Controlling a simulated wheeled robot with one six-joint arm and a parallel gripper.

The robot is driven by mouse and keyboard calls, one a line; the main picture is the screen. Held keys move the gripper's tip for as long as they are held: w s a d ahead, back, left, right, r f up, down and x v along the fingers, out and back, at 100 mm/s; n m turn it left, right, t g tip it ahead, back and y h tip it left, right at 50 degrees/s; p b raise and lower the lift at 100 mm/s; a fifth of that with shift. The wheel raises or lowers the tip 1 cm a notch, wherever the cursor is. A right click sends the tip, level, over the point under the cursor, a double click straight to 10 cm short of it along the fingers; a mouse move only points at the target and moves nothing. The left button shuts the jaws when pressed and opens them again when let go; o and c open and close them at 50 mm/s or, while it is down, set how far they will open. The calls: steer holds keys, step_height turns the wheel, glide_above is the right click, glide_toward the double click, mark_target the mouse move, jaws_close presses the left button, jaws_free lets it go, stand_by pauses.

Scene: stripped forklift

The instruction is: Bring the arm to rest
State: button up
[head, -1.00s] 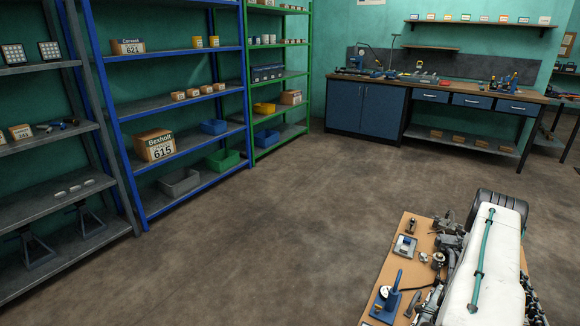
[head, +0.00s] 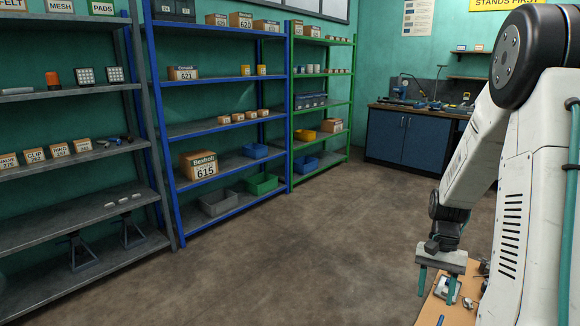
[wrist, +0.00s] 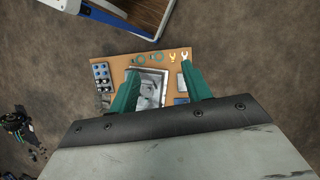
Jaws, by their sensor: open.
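My arm rises at the right of the head view and bends down at its black elbow. In the wrist view, my gripper (wrist: 160,70) is open over the same kind of tan board (wrist: 118,65). A grey metallic tray (wrist: 150,75) shows between the fingers, below them. The gripper's body hides the lower part of the wrist view.
A grey shelf (head: 85,155), a blue shelf (head: 215,130) and a green shelf (head: 318,100) line the left wall. A blue cabinet (head: 400,138) stands at the back. The floor (head: 310,240) between is clear. A blue item cluster (wrist: 101,75) lies on the board.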

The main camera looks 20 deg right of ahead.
steer(key=s+a+r+n+t+h, duration=0.1)
steer(key=s+a+r+n, duration=0.4)
steer(key=a+r, duration=0.5)
steer(key=s+a+r+n+t+h, duration=0.1)
steer(key=s+a+r+n+t, duration=0.3)
steer(key=s+a+r, duration=0.3)
steer(key=a+r+n, duration=0.1)
steer(key=a+r, duration=0.2)
steer(key=a, duration=0.4)
steer(key=shift+s+a+r+n+h, duration=0.3)
steer(key=shift+r+n+h, duration=0.05)
steer(key=shift+n+h, duration=0.05)
